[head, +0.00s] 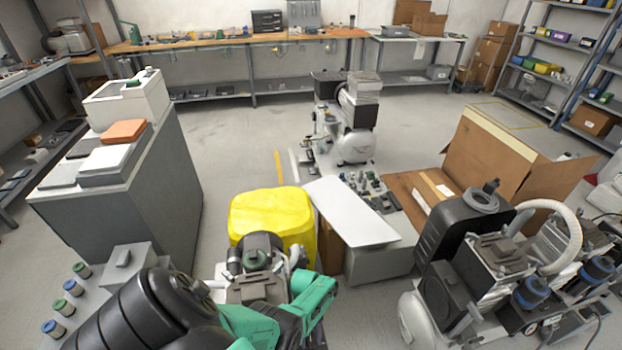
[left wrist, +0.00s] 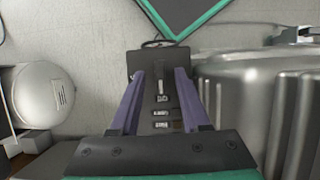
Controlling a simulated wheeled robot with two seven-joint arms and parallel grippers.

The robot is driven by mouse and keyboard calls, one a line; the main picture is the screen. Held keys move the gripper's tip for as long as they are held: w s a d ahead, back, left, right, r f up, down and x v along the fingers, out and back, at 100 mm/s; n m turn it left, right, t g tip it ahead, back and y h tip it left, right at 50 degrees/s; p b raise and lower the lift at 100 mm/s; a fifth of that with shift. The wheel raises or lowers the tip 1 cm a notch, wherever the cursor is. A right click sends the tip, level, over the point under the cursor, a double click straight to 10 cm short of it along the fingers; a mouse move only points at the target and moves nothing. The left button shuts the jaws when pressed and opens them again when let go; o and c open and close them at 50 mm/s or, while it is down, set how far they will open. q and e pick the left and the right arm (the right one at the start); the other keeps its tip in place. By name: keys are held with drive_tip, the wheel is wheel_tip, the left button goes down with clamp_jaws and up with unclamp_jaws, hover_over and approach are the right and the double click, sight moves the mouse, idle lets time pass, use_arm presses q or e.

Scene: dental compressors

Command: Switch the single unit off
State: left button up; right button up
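A compressor (head: 262,288) stands at the bottom centre of the head view, largely hidden by my left arm. In the left wrist view a dark box (left wrist: 161,112) with small switches and labels shows between the two purple fingers of my left gripper (left wrist: 160,82). The fingers are apart, and I cannot tell whether they touch the box. The switch positions are too small to read. In the head view the teal and black parts of my left arm cover the area, and its fingertips are hidden. My right gripper is not in view.
A larger compressor (head: 490,265) stands at right, another (head: 355,125) farther back. A grey cabinet (head: 150,190) is at left. Floor towards the back is clear.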

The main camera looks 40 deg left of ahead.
use_arm(q)
drive_tip(key=shift+r, duration=0.1)
drive_tip(key=p+v, duration=0.6)
drive_tip(key=v, duration=0.8)
drive_tip(key=shift+a, duration=0.15)
drive_tip(key=shift+w+r, duration=0.1)
